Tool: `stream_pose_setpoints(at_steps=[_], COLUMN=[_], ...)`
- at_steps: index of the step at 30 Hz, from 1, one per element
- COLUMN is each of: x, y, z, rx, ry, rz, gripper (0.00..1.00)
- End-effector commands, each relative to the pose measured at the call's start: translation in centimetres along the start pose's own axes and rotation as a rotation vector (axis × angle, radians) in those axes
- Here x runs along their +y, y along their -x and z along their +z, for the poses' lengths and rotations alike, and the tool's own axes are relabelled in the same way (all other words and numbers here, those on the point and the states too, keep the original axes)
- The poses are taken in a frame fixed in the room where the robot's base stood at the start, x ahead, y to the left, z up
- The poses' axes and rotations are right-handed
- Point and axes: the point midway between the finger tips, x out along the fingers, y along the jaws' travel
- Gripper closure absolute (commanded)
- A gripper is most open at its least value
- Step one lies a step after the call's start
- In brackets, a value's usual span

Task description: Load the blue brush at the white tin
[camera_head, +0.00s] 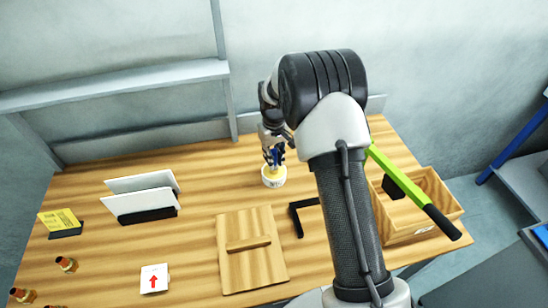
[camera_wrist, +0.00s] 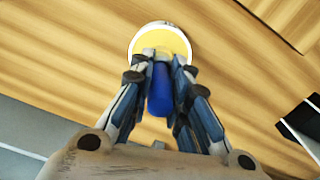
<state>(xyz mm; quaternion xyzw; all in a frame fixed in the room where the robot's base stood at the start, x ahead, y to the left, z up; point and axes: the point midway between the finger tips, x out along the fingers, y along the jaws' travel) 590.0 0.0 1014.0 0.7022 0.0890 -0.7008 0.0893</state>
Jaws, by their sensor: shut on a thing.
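The blue brush (camera_wrist: 160,92) is held between the fingers of my gripper (camera_wrist: 161,62), which is shut on its blue handle. The white tin (camera_head: 274,177) stands upright on the wooden table and has a yellow top surface or contents. In the wrist view, the tin (camera_wrist: 160,38) lies directly beyond the fingertips. In the head view, my gripper (camera_head: 273,152) is just above the tin, with the blue of the brush between its fingers. The brush's lower end is hidden by the fingers, so I cannot tell if it touches the yellow.
A wooden board with a handle (camera_head: 252,270) lies in front of the tin, beside a black angle bracket (camera_head: 296,220). A wooden crate (camera_head: 440,190) with a green-and-black tool (camera_head: 398,176) stands right. A white-panelled holder (camera_head: 145,202), arrow card (camera_head: 154,279) and small bottles (camera_head: 67,264) are left.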

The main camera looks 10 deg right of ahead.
Motion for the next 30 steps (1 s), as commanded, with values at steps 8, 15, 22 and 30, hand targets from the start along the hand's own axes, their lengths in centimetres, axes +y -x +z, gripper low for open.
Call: stream_pose_setpoints(at_steps=[8, 15, 22, 30], x=[0.0, 0.0, 0.0, 0.0], y=[-0.2, 0.8, 2.8, 5.0], z=[0.1, 0.1, 0.0, 0.0], rx=[-0.003, -0.002, -0.001, 0.0], ry=[0.0, 0.0, 0.0, 0.0], rz=[-0.001, 0.0, 0.0, 0.0], gripper=[1.0, 1.0, 1.0, 1.0])
